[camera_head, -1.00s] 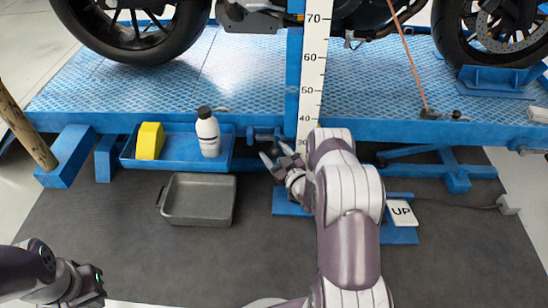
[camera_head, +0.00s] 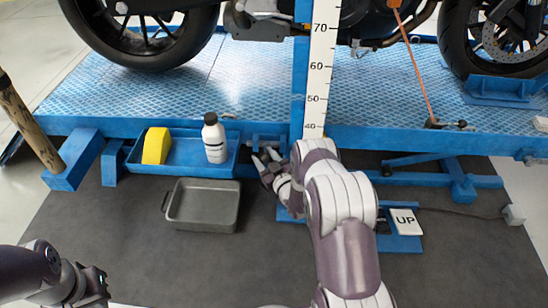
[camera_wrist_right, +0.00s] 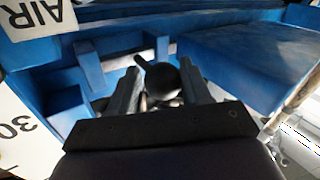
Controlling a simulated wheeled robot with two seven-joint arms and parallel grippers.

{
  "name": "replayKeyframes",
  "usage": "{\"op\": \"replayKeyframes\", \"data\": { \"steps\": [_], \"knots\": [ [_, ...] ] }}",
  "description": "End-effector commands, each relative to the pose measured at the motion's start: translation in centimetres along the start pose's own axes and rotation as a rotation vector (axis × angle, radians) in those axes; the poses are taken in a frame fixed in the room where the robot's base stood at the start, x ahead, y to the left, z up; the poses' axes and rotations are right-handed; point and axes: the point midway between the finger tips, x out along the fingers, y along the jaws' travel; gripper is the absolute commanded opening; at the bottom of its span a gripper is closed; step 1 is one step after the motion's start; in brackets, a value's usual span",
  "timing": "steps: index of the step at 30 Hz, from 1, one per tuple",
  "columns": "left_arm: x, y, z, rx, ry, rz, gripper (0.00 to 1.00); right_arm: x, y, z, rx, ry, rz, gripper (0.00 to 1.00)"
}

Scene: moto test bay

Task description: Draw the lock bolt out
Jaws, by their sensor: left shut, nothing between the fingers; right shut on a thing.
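The lock bolt shows in the right wrist view as a black round knob (camera_wrist_right: 162,80) with a short dark handle, between the two fingers. My right gripper (camera_wrist_right: 160,92) is shut on it. In the head view my right gripper (camera_head: 265,158) is at the blue bracket (camera_head: 265,140) under the platform edge, just right of the blue tray. The bolt's shaft is hidden, and I cannot tell how far it sits in its hole. My left gripper (camera_head: 98,288) is shut and empty, low at the left, far from the bolt.
A blue tray (camera_head: 190,168) holds a yellow block (camera_head: 156,146) and a white bottle (camera_head: 214,138). A grey pan (camera_head: 202,224) lies on the dark floor mat. A white UP pedal (camera_head: 405,222) is right of my right arm. A motorcycle stands on the blue platform (camera_head: 230,80).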

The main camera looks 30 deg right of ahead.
Motion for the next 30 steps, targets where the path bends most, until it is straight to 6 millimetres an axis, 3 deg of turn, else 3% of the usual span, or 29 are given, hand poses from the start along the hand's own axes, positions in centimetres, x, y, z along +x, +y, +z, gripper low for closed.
{"op": "replayKeyframes", "data": {
  "steps": [1,7,8,9,20,23,30],
  "knots": [
    [0.0,0.0,0.0,0.000,0.000,0.000,0.00,0.2,-0.8,-0.1,0.001,0.002,-0.020,0.00],
    [0.0,0.0,0.0,0.000,0.000,0.000,0.00,0.2,-0.9,-0.1,0.000,0.003,-0.024,0.00],
    [0.1,0.0,0.0,0.000,0.000,0.000,0.00,0.2,-0.9,-0.1,0.000,0.003,-0.024,0.54],
    [0.1,0.0,0.0,0.000,0.000,0.000,0.00,0.2,-0.8,-0.1,0.000,0.004,-0.024,0.64],
    [-0.5,0.0,-0.1,0.000,0.000,0.000,0.00,-0.3,-0.6,-0.5,-0.001,0.006,-0.020,0.64],
    [-2.0,0.0,-0.2,0.000,0.000,0.000,0.00,-2.2,-0.4,-0.8,0.002,0.002,-0.017,0.64],
    [-5.2,0.0,-0.6,0.000,0.000,0.000,0.00,-8.8,-0.3,-0.6,0.003,-0.002,-0.013,0.64]
  ]
}}
